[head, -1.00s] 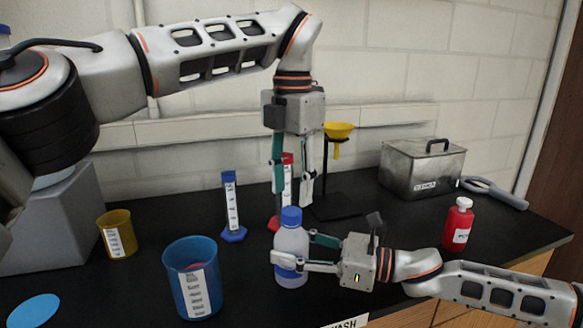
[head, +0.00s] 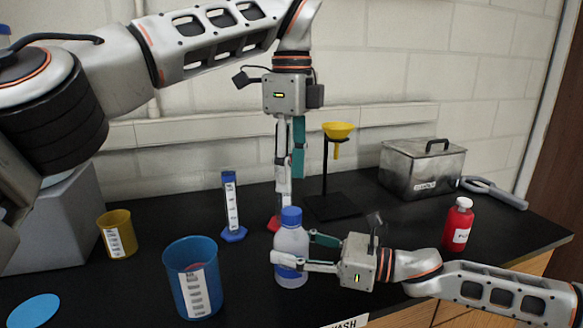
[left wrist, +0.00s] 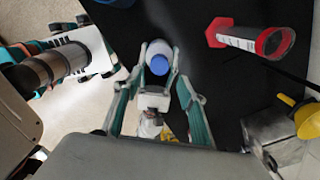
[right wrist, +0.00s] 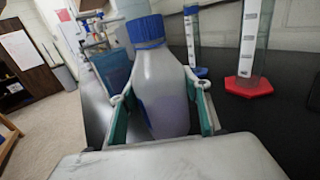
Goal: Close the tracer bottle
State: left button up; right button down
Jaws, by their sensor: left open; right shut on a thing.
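The tracer bottle (head: 291,262) is translucent, with a blue cap (head: 291,217) on its neck. It stands upright near the bench front; how tight the cap is, I cannot tell. My right gripper (head: 294,250) is shut around the bottle's body from the right. In the right wrist view the bottle (right wrist: 162,95) fills the space between the fingers, with the cap (right wrist: 145,30) above. My left gripper (head: 290,188) points down, open and empty, above and apart from the cap. The left wrist view looks down on the cap (left wrist: 159,64) beyond its fingers.
A blue beaker (head: 192,278) and a yellow beaker (head: 117,234) stand left. A blue-based cylinder (head: 232,205) and a mostly hidden red-based cylinder (left wrist: 255,40) stand behind. A yellow funnel (head: 338,131) on a stand, a metal box (head: 420,170) and a red bottle (head: 457,225) are right.

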aim_at(291, 211)
pick_arm(q)
jog(key=n, duration=0.3)
jog(key=shift+r+n, duration=0.2)
jog(key=shift+n, duration=0.1)
jog(key=shift+f, duration=4)
jog(key=c, duration=1.2)
jog(key=shift+o, duration=0.2)
grip_shut()
